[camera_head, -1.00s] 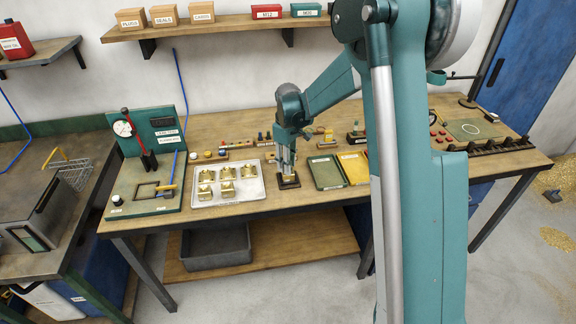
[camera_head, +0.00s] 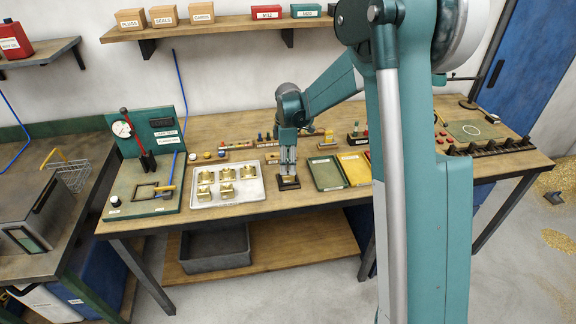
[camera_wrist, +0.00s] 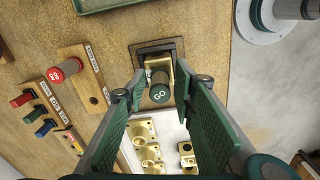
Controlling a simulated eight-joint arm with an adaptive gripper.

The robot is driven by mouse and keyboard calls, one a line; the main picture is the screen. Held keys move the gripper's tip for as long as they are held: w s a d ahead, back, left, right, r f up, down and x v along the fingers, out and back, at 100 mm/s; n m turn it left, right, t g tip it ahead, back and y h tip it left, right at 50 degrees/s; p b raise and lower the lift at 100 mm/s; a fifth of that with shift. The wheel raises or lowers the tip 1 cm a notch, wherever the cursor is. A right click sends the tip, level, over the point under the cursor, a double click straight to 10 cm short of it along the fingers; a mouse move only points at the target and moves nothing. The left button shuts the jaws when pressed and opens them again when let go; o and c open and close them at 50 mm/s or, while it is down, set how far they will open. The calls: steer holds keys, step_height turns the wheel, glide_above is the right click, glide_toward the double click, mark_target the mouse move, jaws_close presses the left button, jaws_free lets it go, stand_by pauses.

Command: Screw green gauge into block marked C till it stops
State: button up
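The green gauge (camera_wrist: 159,92) is marked GO on its round end and stands in line with a brass block (camera_wrist: 180,84) in a dark holder (camera_wrist: 156,48). It appears seated in the block, but how deep cannot be told. In the head view the block (camera_head: 291,179) stands in its holder right of the white tray. My gripper (camera_wrist: 162,90) is over the gauge, with its fingers spread on either side and a gap to each pad. In the head view my gripper (camera_head: 288,166) points down at the block. No letter C is readable.
A white tray (camera_head: 199,170) of brass blocks lies to the left. Green (camera_head: 325,173) and yellow (camera_head: 354,167) trays lie to the right. A wooden rack (camera_wrist: 86,78) with a red NO GO gauge (camera_wrist: 65,70) and smaller coloured gauges (camera_wrist: 33,112) stand nearby.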

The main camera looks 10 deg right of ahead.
steer(key=c, duration=0.6)
steer(key=shift+o, duration=0.2)
steer(key=shift+m, duration=0.3)
steer(key=m+b, duration=0.1)
steer(key=m, duration=0.4)
steer(key=shift+f+m, duration=0.1)
steer(key=shift+m, duration=0.3)
steer(key=m+b, duration=0.1)
steer(key=m, duration=0.5)
steer(key=o, duration=0.6)
steer(key=shift+c, duration=0.2)
